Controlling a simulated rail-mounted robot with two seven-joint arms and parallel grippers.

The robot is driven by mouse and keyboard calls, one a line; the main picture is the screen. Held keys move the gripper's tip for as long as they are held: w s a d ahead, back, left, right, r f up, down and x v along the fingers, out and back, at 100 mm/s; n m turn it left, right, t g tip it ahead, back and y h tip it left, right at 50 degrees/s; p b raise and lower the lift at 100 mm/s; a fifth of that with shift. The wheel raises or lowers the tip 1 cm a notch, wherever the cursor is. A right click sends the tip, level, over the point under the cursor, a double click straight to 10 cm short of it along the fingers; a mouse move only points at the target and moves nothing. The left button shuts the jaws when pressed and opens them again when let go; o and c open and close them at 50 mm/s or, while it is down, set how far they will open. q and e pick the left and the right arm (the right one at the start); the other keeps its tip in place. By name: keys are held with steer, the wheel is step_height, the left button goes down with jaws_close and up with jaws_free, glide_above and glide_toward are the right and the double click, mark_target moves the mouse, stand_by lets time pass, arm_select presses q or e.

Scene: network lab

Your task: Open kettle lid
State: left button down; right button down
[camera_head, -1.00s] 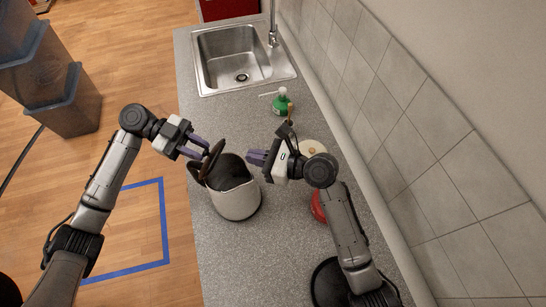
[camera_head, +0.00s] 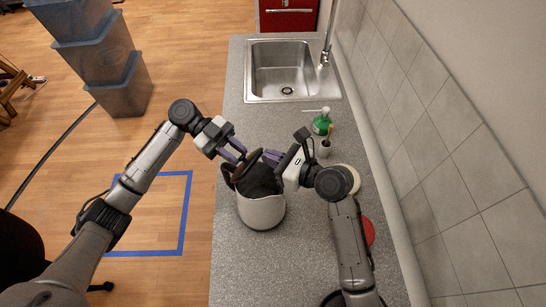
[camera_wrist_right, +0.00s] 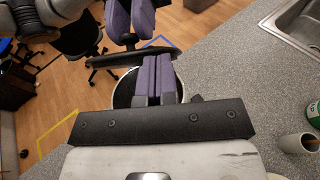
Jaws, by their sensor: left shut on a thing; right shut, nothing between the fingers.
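The white kettle (camera_head: 262,212) stands upright on the grey counter, its dark interior showing. Its dark brown lid (camera_head: 247,168) is raised and tilted at the left side of the opening. In the right wrist view the lid (camera_wrist_right: 125,57) is seen nearly edge-on above the dark kettle opening. My left gripper (camera_head: 238,153) is shut on the lid from its upper left side; its exact hold is partly hidden. My right gripper (camera_head: 271,158) is shut and empty, its fingers over the kettle's opening close to the lid. Its purple fingers also show in the right wrist view (camera_wrist_right: 158,75).
A green bottle (camera_head: 321,123) and a small cup (camera_head: 323,149) stand behind my right gripper. The sink (camera_head: 290,72) is at the back. A red item (camera_head: 368,232) lies right of my right arm. The counter before the kettle is clear.

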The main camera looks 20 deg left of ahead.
arm_select(q)
steer(key=shift+f, duration=0.15)
arm_select(e)
steer(key=shift+a+r, duration=0.4)
steer(key=shift+a, duration=0.15)
arm_select(q)
steer(key=c, duration=0.9)
jaws_free()
steer(key=shift+c, duration=0.2)
arm_select(e)
steer(key=shift+d+f, duration=0.1)
